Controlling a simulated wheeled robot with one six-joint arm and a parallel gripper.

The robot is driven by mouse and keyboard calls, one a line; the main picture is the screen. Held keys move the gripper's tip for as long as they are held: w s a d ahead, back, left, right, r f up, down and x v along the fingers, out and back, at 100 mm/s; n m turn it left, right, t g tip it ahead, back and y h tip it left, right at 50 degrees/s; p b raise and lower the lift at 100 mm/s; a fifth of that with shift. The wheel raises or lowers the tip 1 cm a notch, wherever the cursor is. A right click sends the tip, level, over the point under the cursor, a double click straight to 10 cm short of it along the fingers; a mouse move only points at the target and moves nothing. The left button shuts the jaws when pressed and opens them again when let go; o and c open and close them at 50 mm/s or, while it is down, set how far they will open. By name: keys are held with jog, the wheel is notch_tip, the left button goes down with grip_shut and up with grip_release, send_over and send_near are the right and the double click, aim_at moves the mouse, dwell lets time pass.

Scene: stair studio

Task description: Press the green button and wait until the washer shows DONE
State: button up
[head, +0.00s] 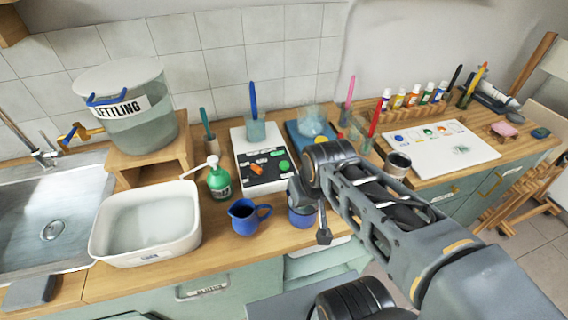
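A white device that looks like the washer (240,137) stands on the wooden counter near the wall. Its dark front panel (256,178) carries a round green button (283,166), an orange part (257,168) and small markings. I cannot read any word on the panel, DONE included. A clear cup (256,132) with a blue-handled brush (253,98) stands at the back of the device. My gripper (312,212) is right of and in front of the panel, apart from the green button in the picture. My arm hides part of it, so its opening cannot be told.
A blue jug (246,217) and a green pump bottle (217,180) stand left of my gripper. A blue cup (302,215) is close beside it. A white basin (145,227), a SETTLING tank (134,115) and a sink (50,230) are left. A paint palette board (440,148) lies right.

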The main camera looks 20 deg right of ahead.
grip_shut()
dwell(1.0)
